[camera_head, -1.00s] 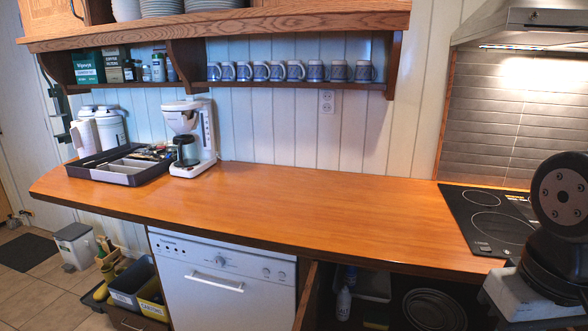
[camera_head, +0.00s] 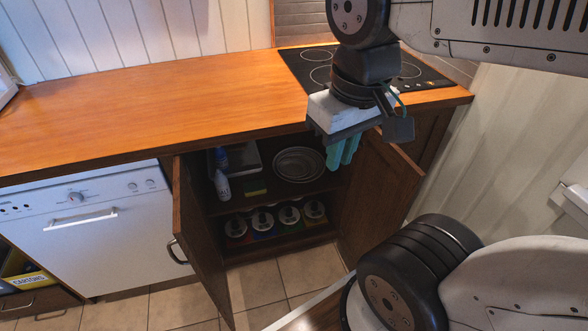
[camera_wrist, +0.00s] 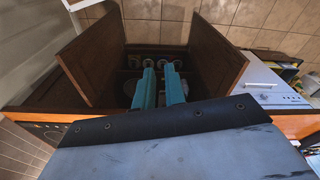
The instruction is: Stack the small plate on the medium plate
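One or more round grey dishes (camera_head: 299,164) lie on the upper shelf of the open cupboard in the head view. They look nested, but I cannot tell whether they are the small or medium plate. No other plate is clear. My gripper (camera_head: 343,158) has teal fingers pointing down, in front of the cupboard and right of the dishes in the head view. In the wrist view, its fingers (camera_wrist: 160,68) are apart with nothing visible between them, in front of the cupboard opening. My gripper hides part of the cupboard's inside.
Open doors flank the cupboard: left door (camera_head: 196,245), right door (camera_head: 375,190). The countertop (camera_head: 170,105) is clear left of the black cooktop (camera_head: 318,68). A spray bottle (camera_head: 221,185) stands on the upper shelf; several round containers (camera_head: 262,221) stand below. A white dishwasher (camera_head: 90,225) is left.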

